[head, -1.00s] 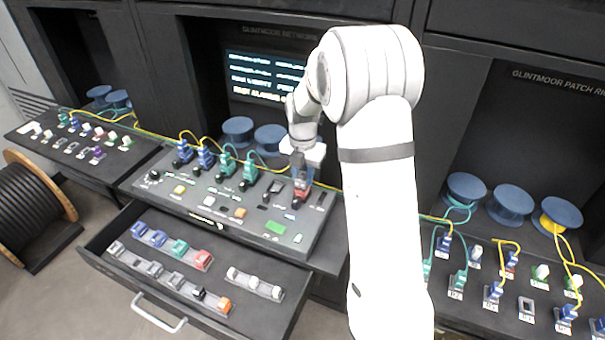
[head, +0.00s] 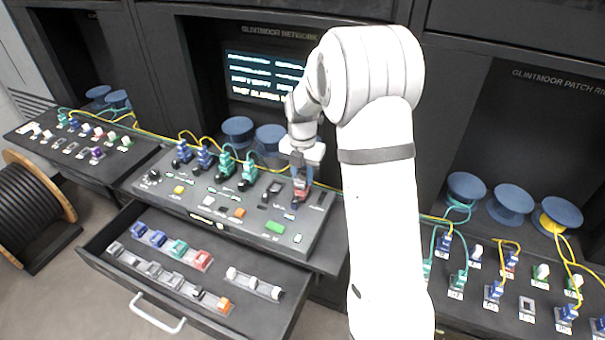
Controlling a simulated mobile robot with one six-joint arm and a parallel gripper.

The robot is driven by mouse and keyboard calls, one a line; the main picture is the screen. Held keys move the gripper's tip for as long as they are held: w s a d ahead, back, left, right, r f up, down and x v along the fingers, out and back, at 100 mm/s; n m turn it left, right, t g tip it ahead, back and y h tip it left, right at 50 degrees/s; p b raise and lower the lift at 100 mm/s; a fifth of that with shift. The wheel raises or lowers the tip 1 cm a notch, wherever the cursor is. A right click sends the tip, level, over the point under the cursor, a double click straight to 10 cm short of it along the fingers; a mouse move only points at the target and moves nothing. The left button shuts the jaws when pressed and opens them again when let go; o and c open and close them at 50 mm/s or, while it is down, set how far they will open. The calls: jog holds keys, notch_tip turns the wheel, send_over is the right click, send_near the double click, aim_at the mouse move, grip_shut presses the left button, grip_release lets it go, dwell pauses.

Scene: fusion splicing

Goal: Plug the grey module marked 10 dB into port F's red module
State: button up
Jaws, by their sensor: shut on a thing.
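My gripper (head: 301,176) is at the right part of the sloped console, directly over a red module (head: 302,193) in a port. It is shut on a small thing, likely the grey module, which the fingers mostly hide. Its 10 dB mark and the port letter are too small to read. I cannot tell whether the held thing touches the red module.
The console (head: 215,223) holds blue and green plugs with cables left of my gripper. The open drawer (head: 110,262) below holds rows of grey, coloured and white modules. A patch panel (head: 470,318) stands right, another panel (head: 35,145) left. Yellow cables run behind the console.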

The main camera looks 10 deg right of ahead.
jog(key=shift+f+b, duration=0.35)
jog(key=shift+f, duration=0.15)
jog(key=o, duration=0.9)
jog(key=shift+r+b, duration=0.65)
jog(key=shift+r, duration=3.25)
